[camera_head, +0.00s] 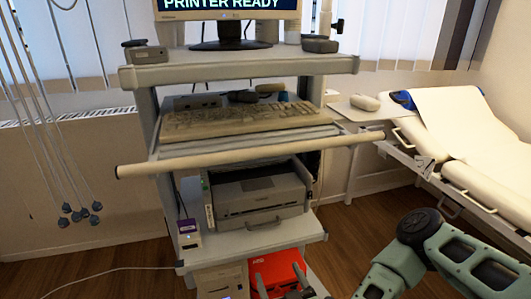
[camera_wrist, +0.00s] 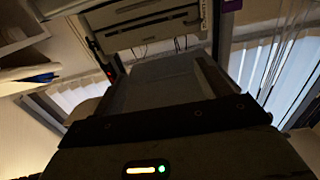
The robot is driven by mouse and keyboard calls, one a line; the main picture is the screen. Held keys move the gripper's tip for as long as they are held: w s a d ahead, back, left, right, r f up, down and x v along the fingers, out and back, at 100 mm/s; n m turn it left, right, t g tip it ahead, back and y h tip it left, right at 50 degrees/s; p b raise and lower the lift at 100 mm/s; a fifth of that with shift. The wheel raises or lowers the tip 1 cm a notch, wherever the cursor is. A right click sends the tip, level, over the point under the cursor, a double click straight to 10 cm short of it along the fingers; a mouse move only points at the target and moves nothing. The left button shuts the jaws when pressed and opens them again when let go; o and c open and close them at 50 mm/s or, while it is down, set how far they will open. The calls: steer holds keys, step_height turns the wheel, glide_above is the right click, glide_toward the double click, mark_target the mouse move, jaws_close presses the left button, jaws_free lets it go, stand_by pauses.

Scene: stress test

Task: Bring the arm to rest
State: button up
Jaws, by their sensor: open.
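My arm (camera_head: 455,255), with grey-green links, comes in at the bottom right of the head view. My gripper (camera_head: 279,272) shows at the bottom edge, its two grey fingers apart, in front of a red object (camera_head: 283,262) on the low shelf. Nothing shows between the fingers. In the wrist view, a dark bar and a housing with a lit strip fill the lower part of the picture. The rest of the gripper is cut off or dark.
A cart holds a monitor (camera_head: 228,8), keyboard (camera_head: 240,118) and printer (camera_head: 262,197). Its front rail (camera_head: 250,152) sticks out. An examination bed (camera_head: 475,135) stands on the right. Cables hang at the left. Wooden floor (camera_head: 365,225) is open between cart and bed.

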steer(key=s+a+r+n+g+y+p, duration=0.3)
steer(key=a+r+n+g+y+p, duration=0.25)
steer(key=a+r+n+g, duration=0.5)
steer(key=s+d+r+m+g+h+p, duration=0.2)
steer(key=s+d+r+h, duration=0.3)
steer(key=d+r, duration=0.5)
steer(key=s+d+r+m+g+h+p, duration=0.3)
steer(key=s+d+r+m+g+h, duration=0.1)
steer(key=s+d+r, duration=0.6)
step_height(320, 180, up, 3)
steer(key=shift+s+d+f+g+h, duration=0.1)
steer(key=shift+s+d+g+h, duration=0.25)
steer(key=shift+h, duration=0.4)
steer(key=shift+w+d+m, duration=0.1)
steer(key=shift+m, duration=0.15)
